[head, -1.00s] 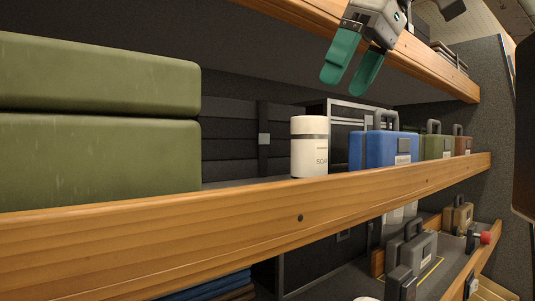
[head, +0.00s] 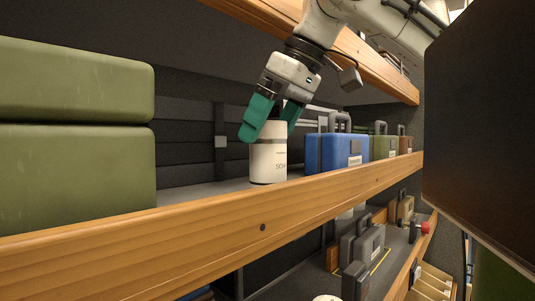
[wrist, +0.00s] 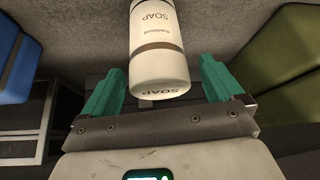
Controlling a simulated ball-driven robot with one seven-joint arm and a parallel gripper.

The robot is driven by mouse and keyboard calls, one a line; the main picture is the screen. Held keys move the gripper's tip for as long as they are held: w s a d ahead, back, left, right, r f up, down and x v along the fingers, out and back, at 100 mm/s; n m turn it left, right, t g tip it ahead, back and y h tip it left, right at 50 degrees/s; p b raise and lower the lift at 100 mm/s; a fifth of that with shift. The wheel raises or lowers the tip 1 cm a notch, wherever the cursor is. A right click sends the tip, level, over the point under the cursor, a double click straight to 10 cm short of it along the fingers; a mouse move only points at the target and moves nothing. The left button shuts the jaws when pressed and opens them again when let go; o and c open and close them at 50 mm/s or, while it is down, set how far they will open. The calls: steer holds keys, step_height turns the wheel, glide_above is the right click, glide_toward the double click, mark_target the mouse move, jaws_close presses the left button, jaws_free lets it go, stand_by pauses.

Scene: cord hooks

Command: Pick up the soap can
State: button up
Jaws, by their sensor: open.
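The soap can (head: 267,160) is a white cylinder with a dark band near its top and SOAP lettering. It stands upright on the middle shelf, behind the wooden front rail. My gripper (head: 270,122) has green fingers and is open at the can's upper part, one finger on each side. The near finger hides part of the can's top in the head view. In the wrist view the can (wrist: 158,50) lies between the two spread fingers (wrist: 158,88), with a gap visible on both sides.
A blue case (head: 335,153) stands to the can's right, with green (head: 383,146) and brown cases beyond. Large green boxes (head: 75,170) fill the left. The wooden rail (head: 200,226) runs along the shelf front, and another shelf edge (head: 275,15) is above.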

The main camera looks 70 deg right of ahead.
steer(key=shift+x, duration=1.35)
steer(key=shift+c, duration=0.2)
steer(key=c, duration=1.2)
steer(key=shift+c, duration=0.3)
steer(key=shift+r, duration=0.1)
